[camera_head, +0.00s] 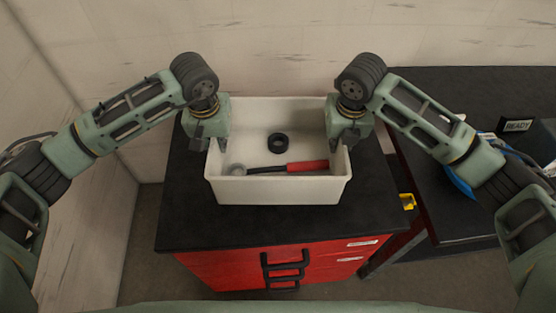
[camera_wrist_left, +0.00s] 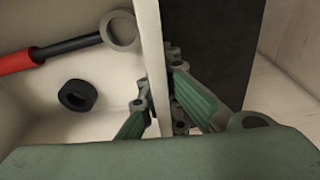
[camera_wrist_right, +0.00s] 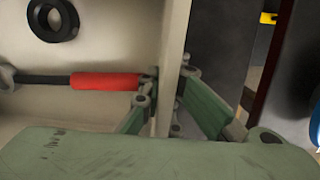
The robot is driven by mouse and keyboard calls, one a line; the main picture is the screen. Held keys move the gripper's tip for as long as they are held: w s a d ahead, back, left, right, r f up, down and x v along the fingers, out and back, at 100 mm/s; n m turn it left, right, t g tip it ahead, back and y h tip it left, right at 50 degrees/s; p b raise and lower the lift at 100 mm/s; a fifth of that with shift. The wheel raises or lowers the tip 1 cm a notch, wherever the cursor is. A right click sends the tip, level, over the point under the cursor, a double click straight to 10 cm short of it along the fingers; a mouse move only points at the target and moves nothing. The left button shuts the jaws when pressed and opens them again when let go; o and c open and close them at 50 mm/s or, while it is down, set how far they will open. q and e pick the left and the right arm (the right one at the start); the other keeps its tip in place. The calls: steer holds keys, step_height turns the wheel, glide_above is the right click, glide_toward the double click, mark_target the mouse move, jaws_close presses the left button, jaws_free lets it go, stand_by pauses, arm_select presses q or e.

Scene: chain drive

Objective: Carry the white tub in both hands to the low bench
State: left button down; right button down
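The white tub (camera_head: 283,190) sits on the black top of a red drawer cabinet (camera_head: 180,222). It holds a black ring (camera_head: 278,141) and a red-handled tool (camera_head: 306,167) with a pale ring-shaped end. My left gripper (camera_head: 211,141) is at the tub's left wall; in the left wrist view its fingers (camera_wrist_left: 157,80) close on both faces of that wall (camera_wrist_left: 150,35). My right gripper (camera_head: 343,139) is at the right wall; in the right wrist view its fingers (camera_wrist_right: 168,82) close on both faces of that wall (camera_wrist_right: 176,35). The tub looks level.
A dark bench (camera_head: 455,88) stands to the right, across a gap, with a READY sign (camera_head: 517,125) and a blue item (camera_head: 459,182) on it. A yellow object (camera_head: 407,201) shows in the gap. Pale walls stand behind and left.

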arm_select(q)
steer(key=shift+r, duration=0.2)
arm_select(e)
steer(key=shift+r, duration=0.25)
